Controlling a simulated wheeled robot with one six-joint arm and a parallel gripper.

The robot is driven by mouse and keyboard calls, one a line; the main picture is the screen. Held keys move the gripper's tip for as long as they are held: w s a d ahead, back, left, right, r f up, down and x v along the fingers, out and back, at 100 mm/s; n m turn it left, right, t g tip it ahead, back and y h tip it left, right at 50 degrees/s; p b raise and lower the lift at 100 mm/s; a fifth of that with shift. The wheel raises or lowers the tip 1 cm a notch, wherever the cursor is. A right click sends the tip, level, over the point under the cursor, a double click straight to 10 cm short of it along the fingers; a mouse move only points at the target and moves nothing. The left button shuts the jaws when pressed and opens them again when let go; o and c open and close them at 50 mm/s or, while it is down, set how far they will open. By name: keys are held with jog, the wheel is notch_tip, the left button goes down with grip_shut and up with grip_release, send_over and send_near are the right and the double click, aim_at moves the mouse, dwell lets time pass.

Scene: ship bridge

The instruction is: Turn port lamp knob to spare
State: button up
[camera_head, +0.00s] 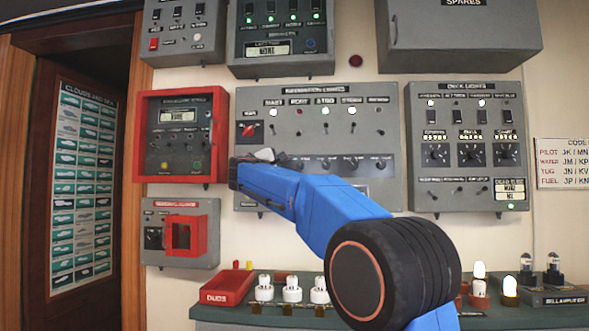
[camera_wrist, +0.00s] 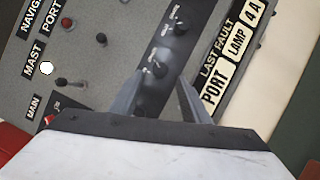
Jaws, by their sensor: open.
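The navigation lights panel (camera_head: 310,110) hangs on the wall in the middle of the head view. In the wrist view, a dark knob with a pale pointer (camera_wrist: 159,68), roughly in line with the PORT label (camera_wrist: 52,14), lies between or just beyond the fingertips. My gripper (camera_wrist: 160,78) is open, fingers either side of this knob; contact cannot be told. In the head view my gripper (camera_head: 264,156) is at the strip's left end, and my blue arm hides part of the panel.
Another knob (camera_wrist: 179,27) stands close by on the strip. The last-fault display (camera_wrist: 228,60) reads PORT LAMP 4A. A red-framed panel (camera_head: 181,136) is to the left, the deck lights panel (camera_head: 466,150) to the right. A bench with a red DUDS tray (camera_head: 227,290) and lamps stands below.

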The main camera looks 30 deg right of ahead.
jog(key=v, duration=1.2)
jog(key=shift+a, duration=0.25)
jog(key=shift+s+f, duration=0.1)
jog(key=shift+f, duration=0.05)
